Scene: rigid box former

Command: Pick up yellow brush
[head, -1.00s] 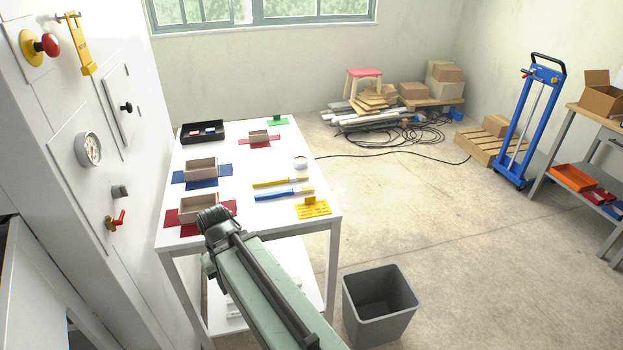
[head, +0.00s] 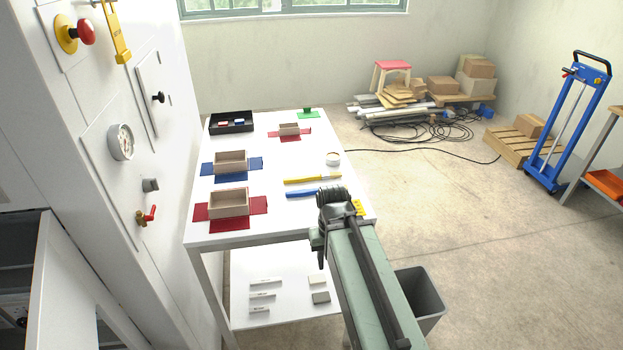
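The yellow brush (head: 312,179) lies on the white table (head: 220,240), toward its right side. It has a yellow handle and a pale end at its right. A blue brush (head: 302,193) lies just in front of it, its right end hidden behind my arm. My arm reaches up from the bottom right, and its dark end (head: 335,205) is in front of the brushes in the picture, apart from the yellow brush. The fingers of my gripper cannot be made out.
Small boxes on red (head: 258,205) and blue (head: 252,163) sheets stand on the table's left. A round white container (head: 333,159) sits behind the yellow brush. A black tray (head: 232,127) is at the back left. A grey bin (head: 430,300) stands on the floor at right.

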